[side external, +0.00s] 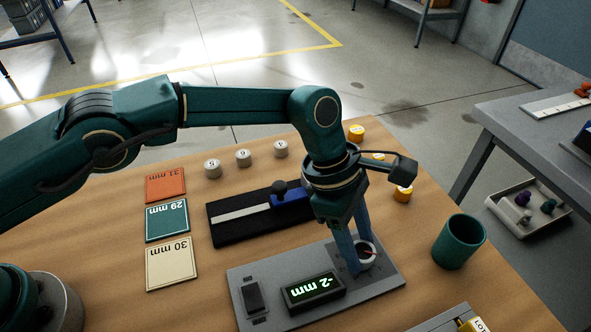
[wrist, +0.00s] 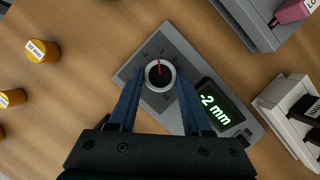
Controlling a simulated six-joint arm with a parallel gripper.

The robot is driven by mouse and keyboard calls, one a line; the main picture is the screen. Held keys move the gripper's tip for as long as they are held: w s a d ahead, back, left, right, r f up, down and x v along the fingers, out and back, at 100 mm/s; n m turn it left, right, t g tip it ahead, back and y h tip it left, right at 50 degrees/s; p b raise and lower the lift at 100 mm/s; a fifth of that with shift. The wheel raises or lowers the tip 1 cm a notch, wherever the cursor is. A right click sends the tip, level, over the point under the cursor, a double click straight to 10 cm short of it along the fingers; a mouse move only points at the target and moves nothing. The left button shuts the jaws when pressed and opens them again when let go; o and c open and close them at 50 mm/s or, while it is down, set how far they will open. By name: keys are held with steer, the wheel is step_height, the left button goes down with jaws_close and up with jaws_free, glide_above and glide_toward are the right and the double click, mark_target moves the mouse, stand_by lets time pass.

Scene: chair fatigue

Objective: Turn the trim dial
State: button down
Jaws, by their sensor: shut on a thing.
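The trim dial (wrist: 160,76) is a round knob with a pale rim, a dark face and a red pointer, set on a grey panel (wrist: 126,74). In the wrist view its red pointer points up the picture.
A black slide track (side external: 235,226) with a blue block lies behind the panel. Cards marked 31 mm (side external: 165,183), 29 mm (side external: 167,220) and 30 mm (side external: 171,265) lie to the left. A green cup (side external: 459,241) stands right. Several pale and yellow-topped cylinders stand behind.

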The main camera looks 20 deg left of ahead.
steer(key=shift+c, duration=1.7)
jaws_free()
steer(key=shift+v, duration=2.6)
